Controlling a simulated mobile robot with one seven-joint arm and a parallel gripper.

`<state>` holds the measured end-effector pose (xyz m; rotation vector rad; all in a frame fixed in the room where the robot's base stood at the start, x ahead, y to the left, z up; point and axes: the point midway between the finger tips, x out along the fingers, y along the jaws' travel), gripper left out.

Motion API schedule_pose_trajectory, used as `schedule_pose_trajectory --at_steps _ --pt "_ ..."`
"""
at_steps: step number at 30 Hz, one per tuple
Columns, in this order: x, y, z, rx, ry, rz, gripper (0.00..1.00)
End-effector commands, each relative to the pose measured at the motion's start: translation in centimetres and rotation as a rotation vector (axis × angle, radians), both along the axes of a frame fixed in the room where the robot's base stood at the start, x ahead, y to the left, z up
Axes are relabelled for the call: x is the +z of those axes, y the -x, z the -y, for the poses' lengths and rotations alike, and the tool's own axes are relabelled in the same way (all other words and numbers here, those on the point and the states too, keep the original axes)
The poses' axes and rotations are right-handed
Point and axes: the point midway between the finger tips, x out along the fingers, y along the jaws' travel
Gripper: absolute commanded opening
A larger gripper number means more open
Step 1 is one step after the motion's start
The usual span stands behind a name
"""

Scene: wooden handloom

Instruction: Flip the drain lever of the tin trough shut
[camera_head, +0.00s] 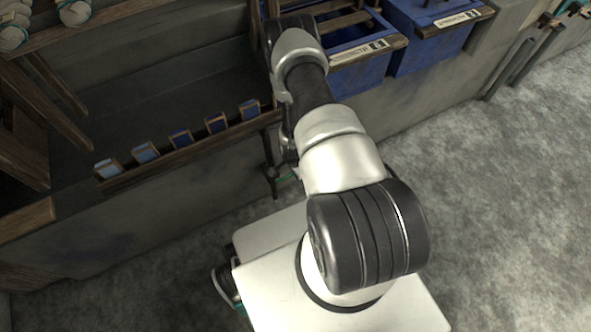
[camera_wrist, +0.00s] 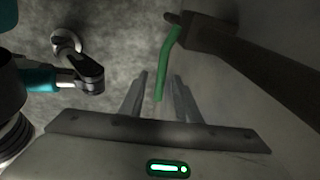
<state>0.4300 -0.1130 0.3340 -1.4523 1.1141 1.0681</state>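The green lever (camera_wrist: 165,62) shows in the wrist view, a thin bent bar hanging from a dark brown beam-like piece (camera_wrist: 215,40). My gripper (camera_wrist: 158,76) is open; its two grey fingers stand apart. The lower end of the lever appears between the fingers in the picture; I cannot tell whether it touches either one. In the head view my arm reaches down beside the bench front, and a small bit of green (camera_head: 289,177) shows near its end. My fingers are mostly hidden there. I cannot make out the trough's body clearly in the wrist view.
In the head view, a wooden rail with several blue cards (camera_head: 181,139) runs along the bench front. Blue bins (camera_head: 365,68) with labels stand behind my arm, to the right. The grey floor (camera_head: 500,190) at the right is clear.

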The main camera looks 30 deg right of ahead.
Motion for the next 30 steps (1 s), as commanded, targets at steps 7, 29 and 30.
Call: schedule_pose_trajectory --at_steps 7,29,30 --pt "0.0 -0.1 0.1 0.0 0.001 0.001 0.3" --pt "13.6 2.5 -1.5 -0.001 0.001 0.002 0.3" --pt "14.2 2.7 -1.6 -0.001 0.0 0.002 0.3"
